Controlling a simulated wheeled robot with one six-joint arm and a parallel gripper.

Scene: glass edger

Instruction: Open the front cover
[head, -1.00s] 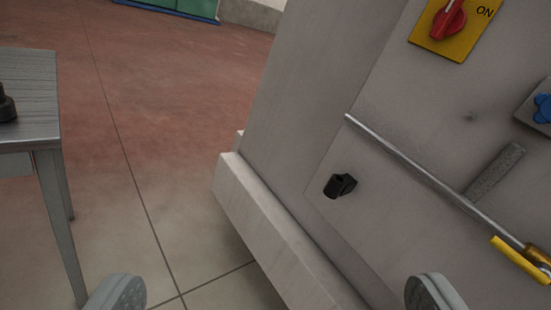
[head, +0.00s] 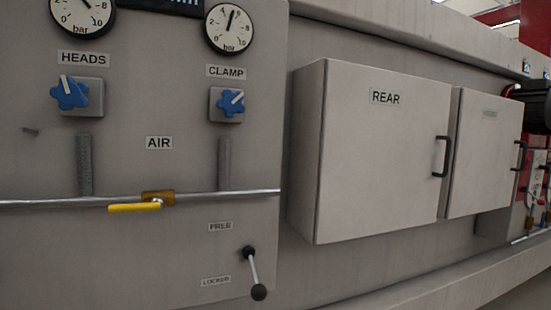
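Two pale grey box-like covers stand on the machine's side at the right. The nearer cover (head: 375,160) bears the label REAR and has a dark handle (head: 440,157) at its right edge. The farther cover (head: 484,155) stands just right of it, with a dark handle (head: 520,156) at its right edge. My gripper is not in view.
A panel at the left carries two gauges (head: 230,27), blue knobs (head: 70,92), a pipe with a yellow lever (head: 135,207) and a black-knobbed lever (head: 254,272) between FREE and LOCKED labels. A ledge (head: 440,262) runs below the covers.

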